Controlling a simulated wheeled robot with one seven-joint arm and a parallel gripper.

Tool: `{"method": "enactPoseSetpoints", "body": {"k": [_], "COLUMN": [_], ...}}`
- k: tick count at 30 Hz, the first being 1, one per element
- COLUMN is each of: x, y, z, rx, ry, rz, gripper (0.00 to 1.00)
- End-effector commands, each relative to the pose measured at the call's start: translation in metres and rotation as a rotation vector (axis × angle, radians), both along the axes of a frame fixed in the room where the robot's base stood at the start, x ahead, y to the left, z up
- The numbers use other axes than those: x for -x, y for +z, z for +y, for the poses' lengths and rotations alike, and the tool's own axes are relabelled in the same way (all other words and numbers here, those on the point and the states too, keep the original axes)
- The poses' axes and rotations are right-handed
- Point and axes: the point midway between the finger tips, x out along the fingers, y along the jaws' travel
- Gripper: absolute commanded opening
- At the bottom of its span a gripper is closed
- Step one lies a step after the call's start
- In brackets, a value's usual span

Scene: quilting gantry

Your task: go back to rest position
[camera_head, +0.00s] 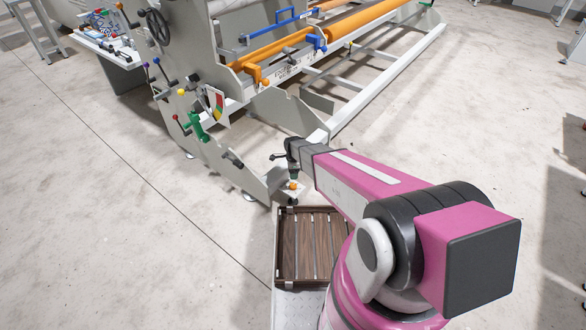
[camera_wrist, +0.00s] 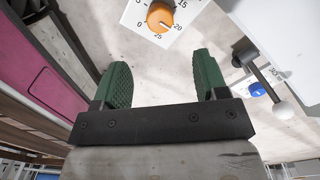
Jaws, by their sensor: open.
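My gripper (camera_wrist: 163,78) is open, with its two green ridged fingers apart and nothing between them in the wrist view. An orange dial knob (camera_wrist: 160,17) on a white plate with printed numbers lies past the fingertips, apart from them. In the head view my pink arm reaches forward to the near end of the gantry, and the orange knob (camera_head: 292,186) shows just below the wrist. The fingers are too small and too covered to read there.
The quilting gantry (camera_head: 215,142) stands ahead, with levers, a green handle (camera_head: 196,125) and orange rollers (camera_head: 365,18). A wooden slatted crate (camera_head: 281,250) sits below my arm. The wrist view shows a blue knob (camera_wrist: 257,90) and a white-ball lever (camera_wrist: 284,111) at right. Floor is open both sides.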

Motion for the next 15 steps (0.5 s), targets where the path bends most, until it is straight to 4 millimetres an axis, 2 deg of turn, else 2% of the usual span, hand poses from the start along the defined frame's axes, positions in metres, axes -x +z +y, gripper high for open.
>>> {"method": "enactPoseSetpoints", "body": {"k": [8, 11, 15], "x": [0.003, 0.010, 0.030], "y": [0.006, 0.025, 0.074], "z": [-0.004, -0.016, -0.046], "rx": [0.000, 0.000, 0.000], "ry": [0.018, 0.083, 0.266], "rz": [-0.001, -0.002, -0.004], "gripper": [0.67, 0.67, 0.67]}}
